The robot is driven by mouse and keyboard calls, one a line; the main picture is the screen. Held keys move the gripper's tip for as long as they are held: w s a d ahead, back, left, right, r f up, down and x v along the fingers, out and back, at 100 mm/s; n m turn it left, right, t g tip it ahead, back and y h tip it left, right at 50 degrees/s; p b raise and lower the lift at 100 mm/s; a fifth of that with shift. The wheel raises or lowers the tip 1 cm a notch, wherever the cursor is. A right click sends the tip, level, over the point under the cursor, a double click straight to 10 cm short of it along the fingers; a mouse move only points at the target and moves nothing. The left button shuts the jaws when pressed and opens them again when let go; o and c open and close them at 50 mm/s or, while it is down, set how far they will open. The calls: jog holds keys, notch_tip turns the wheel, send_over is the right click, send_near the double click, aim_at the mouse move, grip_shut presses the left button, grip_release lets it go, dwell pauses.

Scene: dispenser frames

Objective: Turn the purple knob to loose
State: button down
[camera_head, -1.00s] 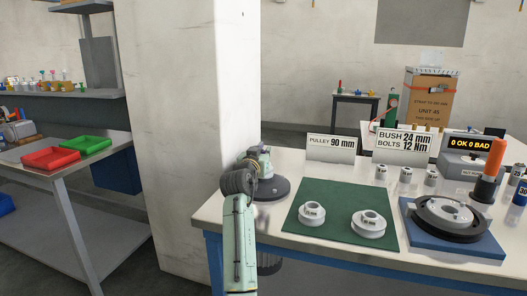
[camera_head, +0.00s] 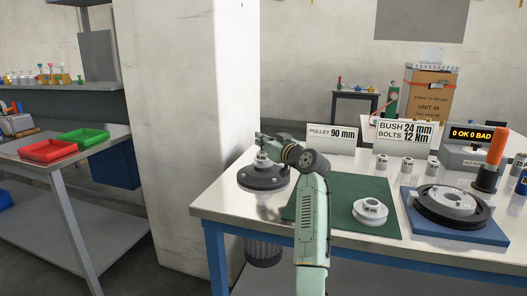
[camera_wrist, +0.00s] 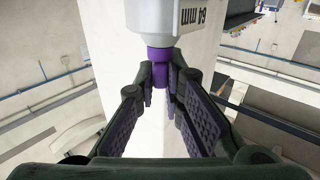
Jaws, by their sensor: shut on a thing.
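The purple knob (camera_wrist: 160,54) shows at top centre in the wrist view, with a narrower purple part below it. It sits on the end of a white body (camera_wrist: 178,17) marked "64 mm", upside down. My gripper (camera_wrist: 161,84) is shut on the purple knob, with a fingertip on each side. In the head view my gripper (camera_head: 266,141) is above a dark round base (camera_head: 265,180) at the table's left end. The knob cannot be made out there, and I cannot read its setting.
A green mat (camera_head: 345,225) holds a white pulley (camera_head: 370,212); my arm covers the mat's left part. A blue pad (camera_head: 475,236) with a black-rimmed wheel is to the right. Signs (camera_head: 331,137) stand behind. A white pillar (camera_head: 180,130) is left of the table.

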jog(key=n+g+y, duration=0.2)
jog(key=y, duration=0.1)
jog(key=shift+w+d+r+n+p, duration=0.1)
jog(key=shift+d+n+p, duration=0.05)
jog(key=shift+n+p, duration=0.2)
jog(key=p, duration=0.1)
jog(key=n+g+y+p, duration=0.1)
jog(key=g+p, duration=0.1)
jog(key=p, duration=0.1)
jog(key=shift+w+d+r+n+y, duration=0.1)
jog(key=shift+d+r+n+y, duration=0.15)
jog(key=shift+y, duration=0.05)
jog(key=shift+a+f+n+g+y+p, duration=0.25)
jog(key=shift+f+n+g+y+p, duration=0.15)
jog(key=shift+g+p, duration=0.4)
jog(key=c, duration=1.9)
grip_release()
jog(key=shift+o, duration=1.1)
jog(key=shift+s+a, duration=0.1)
jog(key=shift+s, duration=0.1)
jog(key=v, duration=1.2)
jog(key=shift+o, duration=0.4)
jog(key=shift+f, duration=0.1)
